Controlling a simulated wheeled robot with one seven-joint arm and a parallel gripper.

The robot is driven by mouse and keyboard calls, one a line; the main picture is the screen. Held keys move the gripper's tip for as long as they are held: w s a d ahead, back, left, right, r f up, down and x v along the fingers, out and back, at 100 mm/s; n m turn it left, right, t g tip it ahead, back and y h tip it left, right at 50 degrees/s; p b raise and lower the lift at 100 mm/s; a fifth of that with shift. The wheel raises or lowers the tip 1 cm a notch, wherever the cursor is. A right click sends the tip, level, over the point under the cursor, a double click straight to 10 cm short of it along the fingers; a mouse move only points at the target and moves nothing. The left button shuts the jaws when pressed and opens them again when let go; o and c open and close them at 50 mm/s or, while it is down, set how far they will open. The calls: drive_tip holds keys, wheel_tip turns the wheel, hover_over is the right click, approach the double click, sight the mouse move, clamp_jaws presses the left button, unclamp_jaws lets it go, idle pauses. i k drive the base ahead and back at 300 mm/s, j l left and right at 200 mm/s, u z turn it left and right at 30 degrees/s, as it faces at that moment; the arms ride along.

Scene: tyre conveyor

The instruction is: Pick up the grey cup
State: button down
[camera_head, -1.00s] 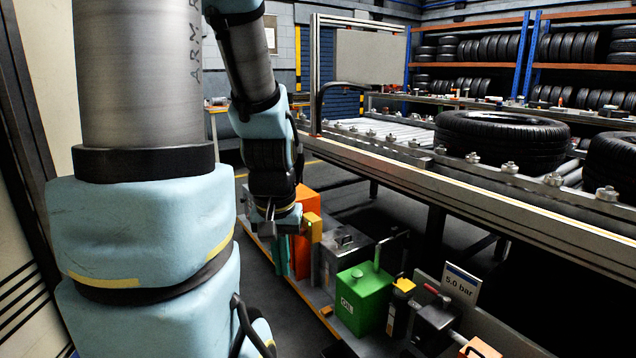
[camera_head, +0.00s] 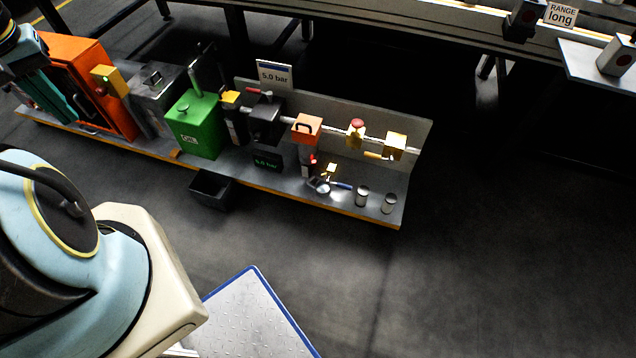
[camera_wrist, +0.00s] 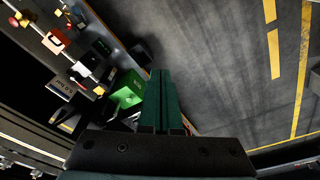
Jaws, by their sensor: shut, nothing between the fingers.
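Two small grey metal cups stand upright side by side near the right end of the low bench in the head view, a left one (camera_head: 362,196) and a right one (camera_head: 388,204). I cannot tell which of them the task means. My gripper's dark teal fingers (camera_wrist: 160,73) are together and empty in the wrist view. In the head view, my arm's end is at the left edge, by the orange cabinet, far from the cups. I cannot make out the cups in the wrist view.
The bench (camera_head: 330,200) also carries an orange cabinet (camera_head: 95,85), a green box (camera_head: 193,125), a pipe with valves and a round gauge (camera_head: 320,186). A black bin (camera_head: 211,190) stands on the floor in front. The floor right of the bench is clear.

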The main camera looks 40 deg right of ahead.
sight(322, 189)
drive_tip(key=i, duration=0.35)
drive_tip(key=i+z, duration=0.3)
drive_tip(key=z, duration=0.15)
drive_tip(key=i+z, duration=0.3)
drive_tip(key=z, duration=0.8)
